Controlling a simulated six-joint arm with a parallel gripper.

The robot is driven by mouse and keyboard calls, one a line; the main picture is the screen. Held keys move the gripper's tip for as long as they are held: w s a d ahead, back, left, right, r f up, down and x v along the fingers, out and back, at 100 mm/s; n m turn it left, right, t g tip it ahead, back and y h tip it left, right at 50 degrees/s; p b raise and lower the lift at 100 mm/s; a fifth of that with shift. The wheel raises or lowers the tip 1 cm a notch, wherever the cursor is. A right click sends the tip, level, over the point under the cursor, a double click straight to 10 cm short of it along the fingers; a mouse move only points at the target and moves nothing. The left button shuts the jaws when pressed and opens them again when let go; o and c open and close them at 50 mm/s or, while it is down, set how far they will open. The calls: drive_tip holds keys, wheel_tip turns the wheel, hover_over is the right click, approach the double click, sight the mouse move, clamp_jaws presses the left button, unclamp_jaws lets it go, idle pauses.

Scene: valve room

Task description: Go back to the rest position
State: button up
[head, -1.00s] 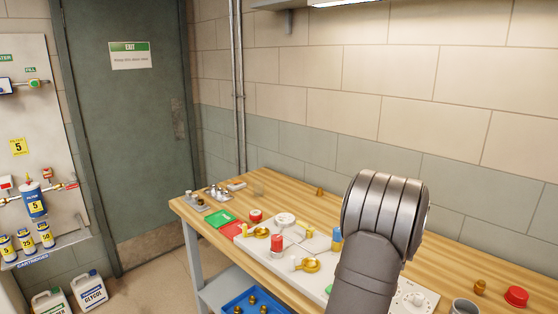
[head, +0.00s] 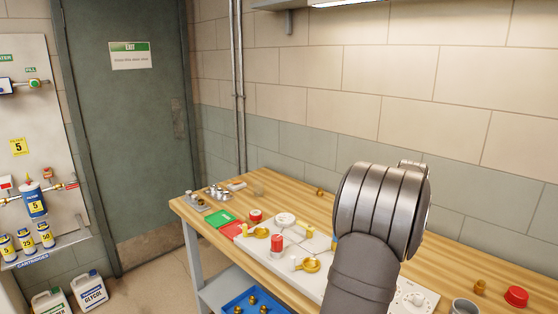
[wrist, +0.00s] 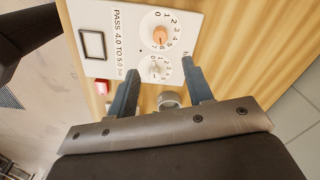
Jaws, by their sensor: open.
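My gripper (wrist: 162,70) shows in the wrist view with its two fingers spread apart and nothing between them. It is above a white panel (wrist: 102,38) printed "PASS 4.0 TO 5.0", with an orange-centred dial (wrist: 160,35) and a smaller dial below it. I cannot tell whether the fingertips touch the panel. In the head view my arm rises in front of the bench and hides my gripper. Part of a white panel (head: 415,299) shows just right of the arm.
The wooden bench (head: 290,188) runs along the block wall. On it are a white board with brass fittings and a red-topped cylinder (head: 276,242), a green card (head: 218,219), a grey cup (head: 464,306) and a red cap (head: 517,296). A blue tray (head: 237,307) sits below.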

wheel_tip(320, 180, down, 12)
drive_tip(key=shift+f, duration=0.15)
drive_tip(key=shift+f+n, duration=0.2)
drive_tip(key=shift+n, duration=0.1)
drive_tip(key=n, duration=0.8)
drive_tip(key=shift+n, duration=0.3)
drive_tip(key=n, duration=0.4)
drive_tip(key=shift+n, duration=2.2)
